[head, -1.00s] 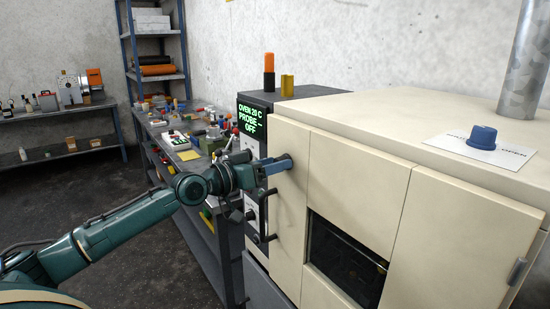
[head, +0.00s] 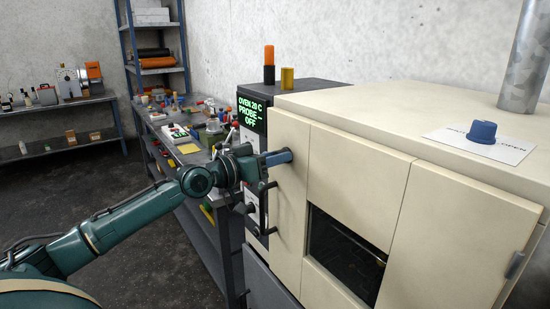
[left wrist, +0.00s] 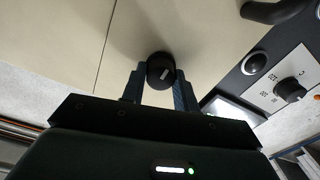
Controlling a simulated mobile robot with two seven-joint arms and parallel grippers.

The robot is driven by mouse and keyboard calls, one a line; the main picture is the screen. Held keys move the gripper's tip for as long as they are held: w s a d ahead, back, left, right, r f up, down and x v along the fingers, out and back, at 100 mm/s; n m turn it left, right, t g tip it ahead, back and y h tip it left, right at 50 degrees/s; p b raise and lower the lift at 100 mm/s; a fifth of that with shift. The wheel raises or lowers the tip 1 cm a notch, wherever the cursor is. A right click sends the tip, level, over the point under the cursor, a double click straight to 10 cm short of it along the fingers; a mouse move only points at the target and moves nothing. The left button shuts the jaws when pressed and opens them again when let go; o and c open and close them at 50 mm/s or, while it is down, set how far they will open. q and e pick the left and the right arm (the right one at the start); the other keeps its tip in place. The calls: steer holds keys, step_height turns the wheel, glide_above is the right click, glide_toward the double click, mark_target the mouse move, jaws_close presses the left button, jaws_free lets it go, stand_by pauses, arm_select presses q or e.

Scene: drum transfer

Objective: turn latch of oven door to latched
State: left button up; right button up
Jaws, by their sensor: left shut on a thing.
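The cream oven (head: 350,165) fills the right half of the head view, with a dark window (head: 343,252) low in its front. My left gripper (head: 283,157) reaches its left front panel from the left. In the left wrist view, a round black latch knob (left wrist: 160,70) with a pale mark sits between the two blue fingers, close to the cream panel. The gripper is shut on this knob. In the head view the fingers hide the knob. I cannot tell its exact turn angle. My right gripper is not in view.
A control panel with a green display (head: 251,114) and dark handles stands just left of the panel. A blue knob (head: 482,132) sits on a white card on the oven top. A cluttered bench (head: 190,150) stands behind my arm. Open floor lies at lower left.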

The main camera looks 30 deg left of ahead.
arm_select(q)
steer(key=m+b, duration=0.7)
steer(key=m, duration=1)
steer(key=shift+d+m, duration=0.15)
steer(key=shift+m, duration=0.15)
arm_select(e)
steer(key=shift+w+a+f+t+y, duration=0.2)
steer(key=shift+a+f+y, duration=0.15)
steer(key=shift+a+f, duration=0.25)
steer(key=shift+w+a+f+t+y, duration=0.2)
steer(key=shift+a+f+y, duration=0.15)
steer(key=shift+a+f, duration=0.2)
arm_select(q)
steer(key=o, duration=1)
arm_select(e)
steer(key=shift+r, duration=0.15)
